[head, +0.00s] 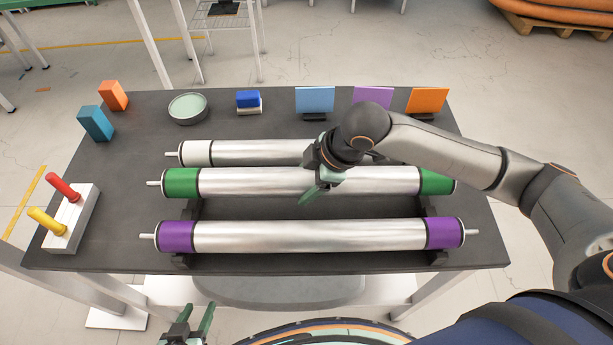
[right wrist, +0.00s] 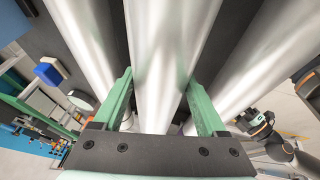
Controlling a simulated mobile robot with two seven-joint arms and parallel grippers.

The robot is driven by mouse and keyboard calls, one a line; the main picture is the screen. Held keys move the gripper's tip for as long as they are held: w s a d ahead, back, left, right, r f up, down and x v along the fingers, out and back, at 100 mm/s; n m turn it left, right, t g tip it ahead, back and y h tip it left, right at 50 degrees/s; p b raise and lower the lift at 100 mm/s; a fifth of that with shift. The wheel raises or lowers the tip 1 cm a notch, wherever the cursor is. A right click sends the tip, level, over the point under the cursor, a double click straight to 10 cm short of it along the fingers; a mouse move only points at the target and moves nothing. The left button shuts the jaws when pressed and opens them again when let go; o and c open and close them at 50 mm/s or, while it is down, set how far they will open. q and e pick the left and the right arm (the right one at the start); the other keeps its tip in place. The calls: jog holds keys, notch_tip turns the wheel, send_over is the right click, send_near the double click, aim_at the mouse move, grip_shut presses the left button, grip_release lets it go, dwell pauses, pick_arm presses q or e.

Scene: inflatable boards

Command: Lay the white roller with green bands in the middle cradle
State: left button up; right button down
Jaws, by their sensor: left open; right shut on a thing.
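The roller with green bands (head: 270,181) lies crosswise between two other rollers. Its body looks silvery white, with a green band at each end. My right gripper (head: 316,182) is shut on it near mid-length from above; in the right wrist view the fingers (right wrist: 160,88) straddle the roller (right wrist: 168,40). Dark cradle supports (head: 196,209) show just in front of it at the left. The middle cradle is mostly hidden under the roller, and I cannot tell whether the roller touches it. My left gripper (head: 190,325) is open and empty in front of the table.
A purple-banded roller (head: 310,235) lies in front and a white-banded roller (head: 250,152) behind, both close by. On the dark table (head: 120,215) stand a white block with red and yellow handles (head: 75,222), a round dish (head: 188,108), orange and blue blocks, and coloured cards at the back.

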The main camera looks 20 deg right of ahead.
jog(key=shift+w+r+p, duration=0.1)
jog(key=shift+r+p, duration=0.05)
jog(key=shift+p, duration=0.2)
dwell(0.3)
jog(key=shift+p, duration=0.45)
dwell(0.6)
jog(key=shift+p, duration=0.35)
jog(key=shift+f, duration=1.6)
